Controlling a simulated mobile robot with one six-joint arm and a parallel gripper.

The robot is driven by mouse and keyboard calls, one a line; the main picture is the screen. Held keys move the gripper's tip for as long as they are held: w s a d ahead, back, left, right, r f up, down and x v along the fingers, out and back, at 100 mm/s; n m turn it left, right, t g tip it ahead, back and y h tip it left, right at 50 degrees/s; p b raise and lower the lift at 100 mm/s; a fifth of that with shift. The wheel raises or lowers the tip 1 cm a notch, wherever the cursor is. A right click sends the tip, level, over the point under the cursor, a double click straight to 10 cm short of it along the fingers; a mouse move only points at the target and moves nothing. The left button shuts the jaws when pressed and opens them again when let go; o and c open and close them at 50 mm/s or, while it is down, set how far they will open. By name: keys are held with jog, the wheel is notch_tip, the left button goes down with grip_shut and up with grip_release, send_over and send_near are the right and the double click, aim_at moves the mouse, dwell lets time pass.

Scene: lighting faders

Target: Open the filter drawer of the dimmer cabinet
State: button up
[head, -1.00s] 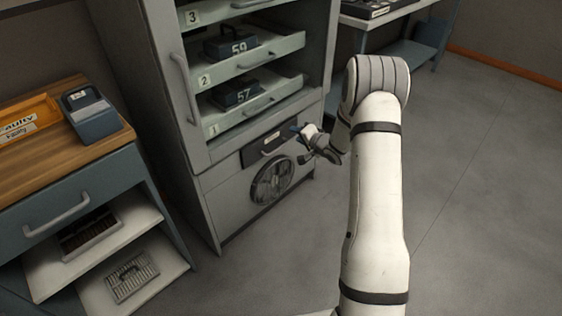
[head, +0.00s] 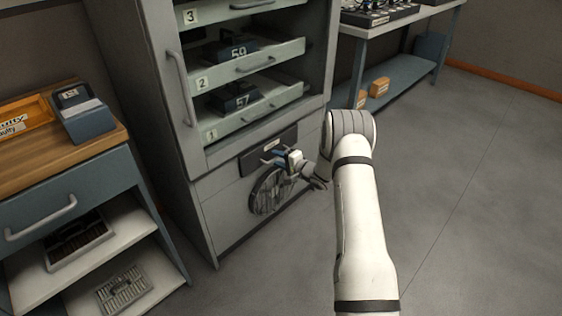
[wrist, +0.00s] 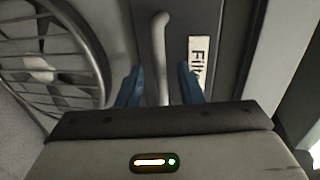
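The dimmer cabinet (head: 225,215) is grey and stands in the middle of the head view. Its filter drawer (head: 257,153) is a dark panel below the numbered trays and above a round fan grille, and looks flush with the front. In the wrist view the drawer's grey bar handle (wrist: 158,50) runs between the two blue fingertips of my gripper (wrist: 160,88), with a label (wrist: 198,62) reading "Filt" beside it. My gripper (head: 279,158) is open around the handle, with visible gaps on both sides. Whether a finger touches it is hard to tell.
The fan grille (wrist: 55,60) lies close to my gripper's left in the wrist view. Trays (head: 250,98) numbered 1 to 3 sit above the drawer. A wood-topped workbench (head: 60,165) stands at left. A table (head: 400,20) stands behind at right. Floor at right is clear.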

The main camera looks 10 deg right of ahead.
grip_shut()
dwell(0.4)
